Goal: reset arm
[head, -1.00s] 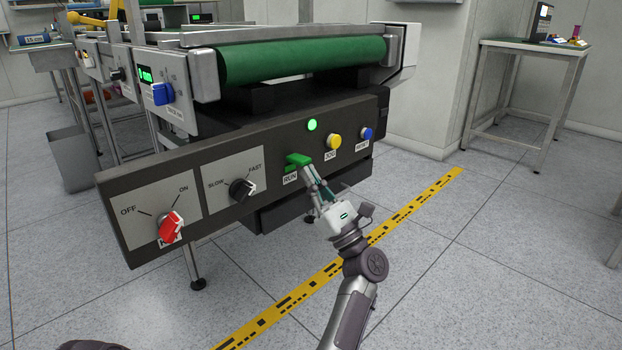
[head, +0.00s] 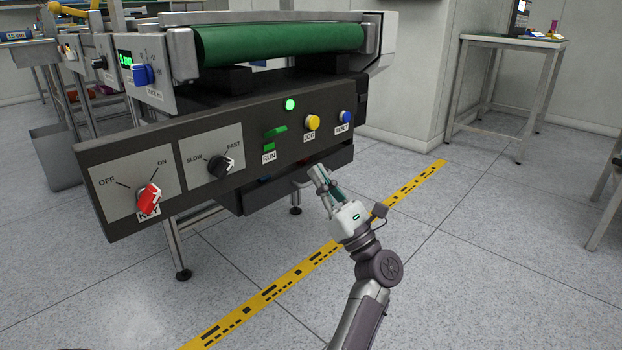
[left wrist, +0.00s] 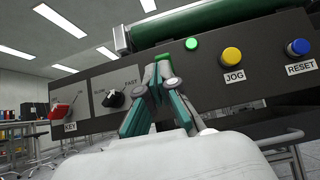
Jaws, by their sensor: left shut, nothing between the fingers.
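My left gripper (head: 317,172) is shut and empty, in front of and below the control panel (head: 130,165). It is apart from the green RUN switch (head: 276,132). In the left wrist view its closed fingertips (left wrist: 163,62) stand in front of the panel and hide the RUN switch. A green lamp (head: 290,105) glows above RUN. To its right are the yellow JOG button (head: 312,122) and the blue RESET button (head: 345,117). My right gripper is in neither current view.
A red key switch (head: 149,197) and a black SLOW/FAST knob (head: 220,165) are on the panel's left. A green conveyor belt (head: 280,44) runs above. A table (head: 505,41) stands at the right. The floor around the yellow stripe (head: 300,262) is clear.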

